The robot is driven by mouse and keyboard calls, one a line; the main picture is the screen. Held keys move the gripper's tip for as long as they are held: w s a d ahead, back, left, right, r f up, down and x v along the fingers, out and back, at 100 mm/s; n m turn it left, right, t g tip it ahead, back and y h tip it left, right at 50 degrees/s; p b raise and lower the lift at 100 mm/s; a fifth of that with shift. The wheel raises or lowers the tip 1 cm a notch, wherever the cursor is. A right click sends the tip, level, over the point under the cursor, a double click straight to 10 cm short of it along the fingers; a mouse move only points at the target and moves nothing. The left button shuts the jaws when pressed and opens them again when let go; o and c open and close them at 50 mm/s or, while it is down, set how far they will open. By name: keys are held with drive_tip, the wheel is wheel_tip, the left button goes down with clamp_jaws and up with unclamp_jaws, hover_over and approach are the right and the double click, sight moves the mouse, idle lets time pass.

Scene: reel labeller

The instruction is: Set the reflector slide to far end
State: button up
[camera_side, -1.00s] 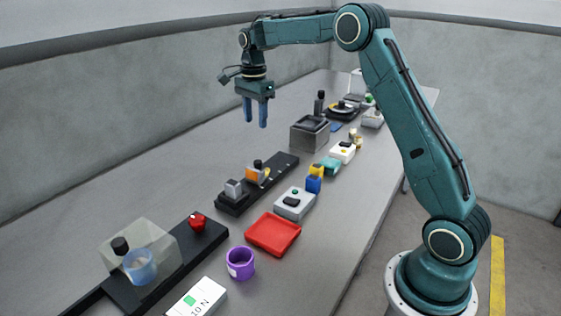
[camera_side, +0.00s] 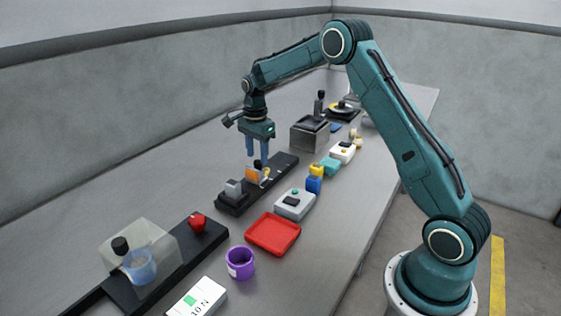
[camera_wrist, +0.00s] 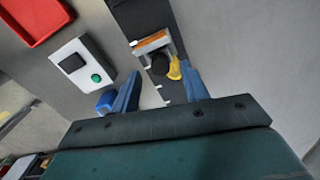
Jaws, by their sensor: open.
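The reflector slide, an orange plate (camera_side: 252,174) on a carriage with a black knob, sits mid-way along a black rail (camera_side: 284,164). My gripper (camera_side: 257,160) is open, pointing down just above the knob. In the wrist view the black knob (camera_wrist: 160,65) lies between my two blue fingers (camera_wrist: 161,68), with the orange plate (camera_wrist: 152,40) beyond it. A yellow pointer (camera_wrist: 175,69) sits beside the knob, close to the right finger. I cannot tell whether a finger touches it. A grey block (camera_side: 233,188) stands at the rail's near end.
A white box with a green button (camera_side: 294,203), a red tray (camera_side: 273,232) and a purple cup (camera_side: 240,263) stand nearer the camera. Blue and yellow pieces (camera_side: 315,178) are right of the rail. A grey box (camera_side: 309,134) stands behind. The table left of the rail is clear.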

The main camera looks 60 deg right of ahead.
drive_tip(key=shift+f, duration=1.15)
clamp_jaws()
